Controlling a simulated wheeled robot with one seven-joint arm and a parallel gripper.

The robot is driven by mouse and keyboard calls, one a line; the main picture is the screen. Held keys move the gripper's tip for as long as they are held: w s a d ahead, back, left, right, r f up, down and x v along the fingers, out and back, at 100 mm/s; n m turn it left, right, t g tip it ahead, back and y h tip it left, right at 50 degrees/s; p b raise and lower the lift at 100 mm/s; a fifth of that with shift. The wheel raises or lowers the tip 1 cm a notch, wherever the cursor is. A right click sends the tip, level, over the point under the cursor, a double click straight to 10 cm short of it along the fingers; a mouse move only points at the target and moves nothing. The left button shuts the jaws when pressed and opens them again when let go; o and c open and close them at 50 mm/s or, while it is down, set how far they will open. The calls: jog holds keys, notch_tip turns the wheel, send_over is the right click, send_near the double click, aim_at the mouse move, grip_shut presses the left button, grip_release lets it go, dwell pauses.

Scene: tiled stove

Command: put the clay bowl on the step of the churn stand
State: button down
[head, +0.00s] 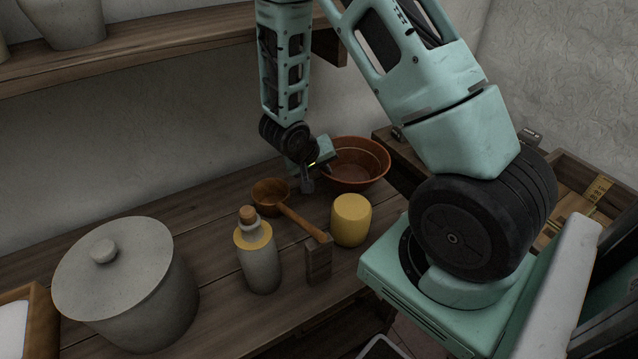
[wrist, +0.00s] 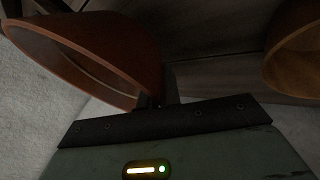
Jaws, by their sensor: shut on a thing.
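The clay bowl (head: 362,172) is a wide reddish-brown bowl near the back right of the wooden table. My gripper (head: 318,174) is at its left side and shut on its rim. In the wrist view the bowl (wrist: 95,55) fills the upper left, its rim running down to the jaws (wrist: 158,100). I cannot tell whether its base touches the table. A dark wooden ledge (head: 384,136) shows just behind and right of the bowl, partly hidden by my arm; I cannot tell whether it is the churn stand's step.
A wooden ladle (head: 268,196) lies left of my gripper, its handle resting on a small wooden block (head: 318,262). A yellow jar (head: 351,222), a corked bottle (head: 260,262) and a lidded grey crock (head: 130,300) stand nearer. A shelf (head: 150,50) runs above. A wooden crate (head: 568,170) is at right.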

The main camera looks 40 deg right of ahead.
jog(key=shift+f, duration=2.2)
jog(key=shift+f, duration=0.15)
jog(key=c, duration=1.6)
grip_release()
